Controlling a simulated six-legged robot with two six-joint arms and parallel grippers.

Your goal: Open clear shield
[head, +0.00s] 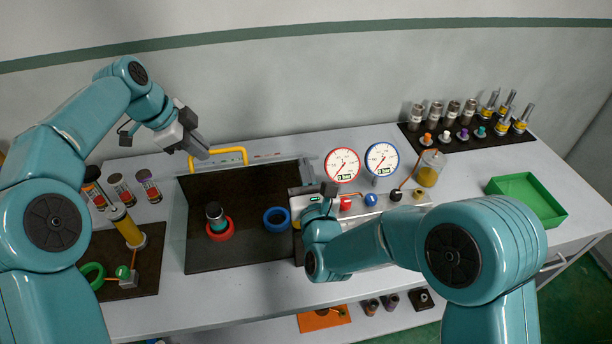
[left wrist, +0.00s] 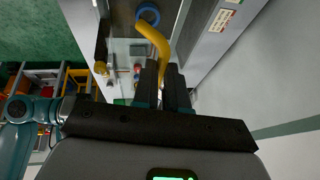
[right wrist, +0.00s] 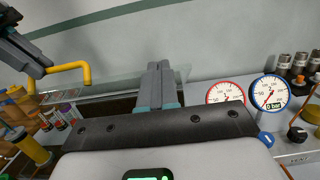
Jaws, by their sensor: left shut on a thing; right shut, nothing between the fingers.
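The yellow handle (head: 228,151) of the clear shield shows at the back edge of the dark bay. The clear shield (head: 178,232) is faint; its left side pane shows beside the bay, and I cannot tell its exact angle. My left gripper (head: 203,154) is shut on the handle's left end; the handle (left wrist: 153,38) runs between its fingers in the left wrist view. My right gripper (head: 329,189) is shut and empty, right of the bay. Its closed fingers (right wrist: 159,80) show in the right wrist view, with the handle (right wrist: 68,68) to their left.
A red ring (head: 219,232) around a dark fitting and a blue ring (head: 277,219) stand in the bay. Two gauges, red-rimmed (head: 342,165) and blue-rimmed (head: 381,159), stand behind my right forearm. A green tray (head: 528,198) is at the right. A yellow cylinder (head: 127,227) stands left.

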